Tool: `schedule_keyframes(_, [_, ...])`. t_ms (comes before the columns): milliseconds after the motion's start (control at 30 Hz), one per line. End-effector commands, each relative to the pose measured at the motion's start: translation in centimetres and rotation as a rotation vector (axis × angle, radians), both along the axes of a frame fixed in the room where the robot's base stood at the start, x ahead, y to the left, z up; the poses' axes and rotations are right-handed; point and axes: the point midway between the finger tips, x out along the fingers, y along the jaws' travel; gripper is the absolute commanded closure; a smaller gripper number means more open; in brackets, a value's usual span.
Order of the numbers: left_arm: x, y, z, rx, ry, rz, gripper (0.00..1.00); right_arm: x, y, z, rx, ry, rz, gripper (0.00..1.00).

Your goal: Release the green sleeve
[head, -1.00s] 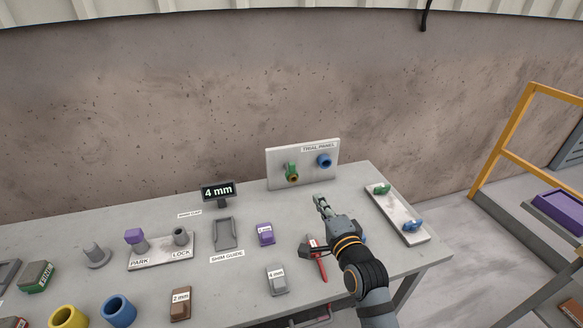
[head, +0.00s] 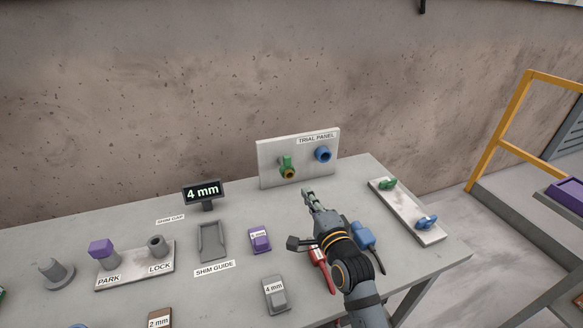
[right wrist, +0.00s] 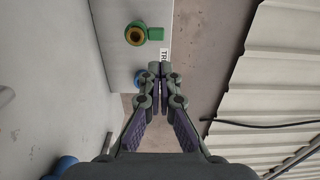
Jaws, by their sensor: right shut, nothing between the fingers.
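The green sleeve (head: 285,163) is on the left of the trial panel (head: 270,152), with a brass-coloured ring at its front end. It also shows in the right wrist view (right wrist: 155,33), beside the yellow ring. A blue sleeve (head: 323,154) is on the panel to its right. My right gripper (head: 308,194) is shut and empty, in front of and below the panel, apart from the green sleeve. In the right wrist view its fingertips (right wrist: 160,68) meet beside the panel label. My left gripper is not in view.
A tray (head: 408,213) with a green and a blue piece lies at the right. Red-handled and blue-handled tools (head: 362,237) lie beside my right arm. The shim guide (head: 211,241), the 4 mm display (head: 204,191) and the park and lock posts stand left. A yellow rail (head: 510,145) is beyond the table.

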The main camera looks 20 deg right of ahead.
Motion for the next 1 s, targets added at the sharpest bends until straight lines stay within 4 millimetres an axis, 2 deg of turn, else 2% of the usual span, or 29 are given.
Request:
schedule_keyframes(400, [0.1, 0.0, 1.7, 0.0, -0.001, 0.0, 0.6, 8.4, 0.3, 0.3, -0.001, -0.001, 0.001, 1.0])
schedule_keyframes(600, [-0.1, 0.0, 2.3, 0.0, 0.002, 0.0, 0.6, 11.8, 0.4, 0.3, -0.001, 0.0, 0.0, 1.0])
schedule_keyframes(800, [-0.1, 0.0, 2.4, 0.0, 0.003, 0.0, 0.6, 13.3, 0.4, 0.1, 0.0, 0.0, -0.001, 1.0])
schedule_keyframes(1000, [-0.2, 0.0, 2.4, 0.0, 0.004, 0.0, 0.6, 13.4, 0.4, 0.1, 0.0, 0.0, -0.001, 1.0])
